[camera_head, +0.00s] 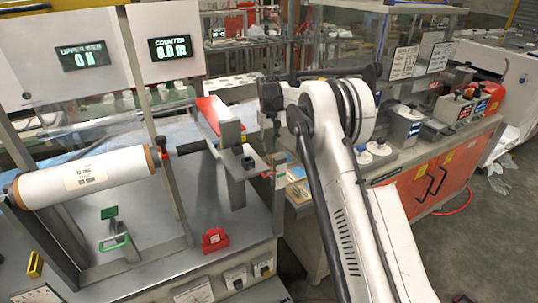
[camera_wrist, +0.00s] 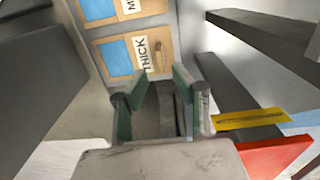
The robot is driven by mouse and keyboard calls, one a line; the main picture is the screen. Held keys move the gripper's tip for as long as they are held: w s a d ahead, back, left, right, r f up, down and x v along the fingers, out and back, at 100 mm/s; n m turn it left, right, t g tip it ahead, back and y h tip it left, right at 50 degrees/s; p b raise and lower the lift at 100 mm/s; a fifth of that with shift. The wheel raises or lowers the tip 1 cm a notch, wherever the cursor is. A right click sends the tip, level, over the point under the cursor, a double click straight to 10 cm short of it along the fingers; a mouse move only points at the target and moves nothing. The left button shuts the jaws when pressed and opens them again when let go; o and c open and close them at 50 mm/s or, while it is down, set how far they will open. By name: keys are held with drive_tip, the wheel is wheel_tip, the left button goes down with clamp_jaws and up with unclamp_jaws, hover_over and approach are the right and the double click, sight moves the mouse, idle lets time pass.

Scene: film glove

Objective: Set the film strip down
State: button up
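My gripper (camera_wrist: 160,92) points toward a board in the wrist view. Its two green-padded fingers stand apart, and I can make out nothing held between them. In the head view my arm hides most of the gripper. Past the fingertips, the board (camera_wrist: 98,43) has brown cards with blue patches; one is lettered "THICK" and the other label is cut off. I cannot pick out a separate film strip for certain; the blue patches (camera_wrist: 116,58) may be film. The board also shows in the head view, partly hidden beside my arm.
A yellow strip with dark marks (camera_wrist: 250,118) and a red panel (camera_wrist: 270,158) lie right of my gripper, near dark bars (camera_wrist: 262,45). A white film roll (camera_head: 85,178) hangs at left, with a red block (camera_head: 215,240) below. Cabinets with orange doors (camera_head: 430,180) stand at right.

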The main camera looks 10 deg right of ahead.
drive_tip(key=s+r+t, duration=0.1)
drive_tip(key=s+r, duration=0.4)
drive_tip(key=r, duration=0.4)
drive_tip(key=s+r+t, duration=0.1)
drive_tip(key=s+r, duration=0.5)
drive_tip(key=r, duration=0.3)
drive_tip(key=s+r+m+t, duration=0.1)
drive_tip(key=s+r, duration=0.2)
drive_tip(key=s, duration=0.4)
drive_tip(key=s+r+m+t, duration=0.1)
drive_tip(key=s+r, duration=0.3)
drive_tip(key=s, duration=0.3)
drive_tip(key=s+f+t, duration=0.1)
drive_tip(key=s+f, duration=0.3)
drive_tip(key=s, duration=1)
drive_tip(key=s+f+m+t, duration=0.1)
drive_tip(key=s+f, duration=0.4)
drive_tip(key=s, duration=0.9)
drive_tip(key=shift+s+t, duration=0.2)
drive_tip(key=shift+t, duration=0.4)
drive_tip(key=shift+f+b, duration=0.7)
drive_tip(key=shift+b, duration=0.15)
